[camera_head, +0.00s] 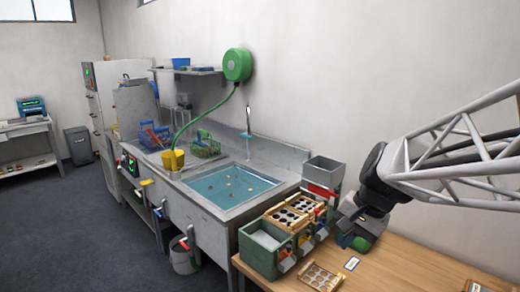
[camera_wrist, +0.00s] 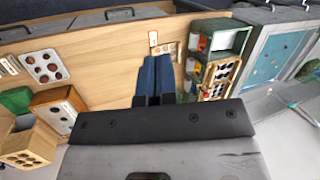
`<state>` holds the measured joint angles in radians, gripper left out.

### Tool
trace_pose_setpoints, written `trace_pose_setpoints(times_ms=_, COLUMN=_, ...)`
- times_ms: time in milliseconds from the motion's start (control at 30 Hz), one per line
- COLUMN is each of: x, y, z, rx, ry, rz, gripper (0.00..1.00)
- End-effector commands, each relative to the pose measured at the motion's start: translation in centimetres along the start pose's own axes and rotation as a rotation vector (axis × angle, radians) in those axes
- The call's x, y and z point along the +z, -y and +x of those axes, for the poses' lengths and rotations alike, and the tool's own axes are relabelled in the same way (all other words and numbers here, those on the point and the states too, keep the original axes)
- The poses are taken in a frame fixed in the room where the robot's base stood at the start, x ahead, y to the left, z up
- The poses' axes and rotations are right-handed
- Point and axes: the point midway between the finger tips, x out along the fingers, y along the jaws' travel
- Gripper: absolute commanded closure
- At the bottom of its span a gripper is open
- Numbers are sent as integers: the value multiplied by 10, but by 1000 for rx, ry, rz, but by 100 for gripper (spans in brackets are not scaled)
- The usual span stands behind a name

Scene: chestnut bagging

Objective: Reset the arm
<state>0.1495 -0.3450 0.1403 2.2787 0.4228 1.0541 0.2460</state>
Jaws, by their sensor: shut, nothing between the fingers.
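My arm reaches in from the right edge of the head view, with my gripper (camera_head: 352,222) over the left part of the wooden table. In the wrist view, the two dark fingers of my gripper (camera_wrist: 157,62) lie side by side, shut, with nothing seen between them. The fingers appear above the wooden table (camera_wrist: 110,65), which also shows in the head view (camera_head: 415,268). The gripper hides part of the table and of a green object behind it.
A green bin (camera_head: 262,252), wooden hole trays (camera_head: 302,208) and a grey hopper (camera_head: 324,170) stand close left of my gripper. A small hole board (camera_head: 320,277) and label card (camera_head: 352,263) lie in front. A water-filled sink (camera_head: 270,183) is farther left. The table's right part looks mostly clear.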

Motion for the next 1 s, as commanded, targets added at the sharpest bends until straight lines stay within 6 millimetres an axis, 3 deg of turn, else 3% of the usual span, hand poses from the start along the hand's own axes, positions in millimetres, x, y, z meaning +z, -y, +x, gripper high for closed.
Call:
trace_pose_setpoints(times_ms=200, x=45, y=-24, z=-1, rx=89, ry=-70, rz=-182, gripper=100)
trace_pose_setpoints(times_ms=500, x=94, y=-61, z=0, rx=212, ry=-163, rz=-427, gripper=100)
trace_pose_setpoints(times_ms=700, x=116, y=-81, z=2, rx=277, ry=-210, rz=-555, gripper=100)
trace_pose_setpoints(times_ms=1000, x=125, y=-91, z=3, rx=311, ry=-234, rz=-620, gripper=100)
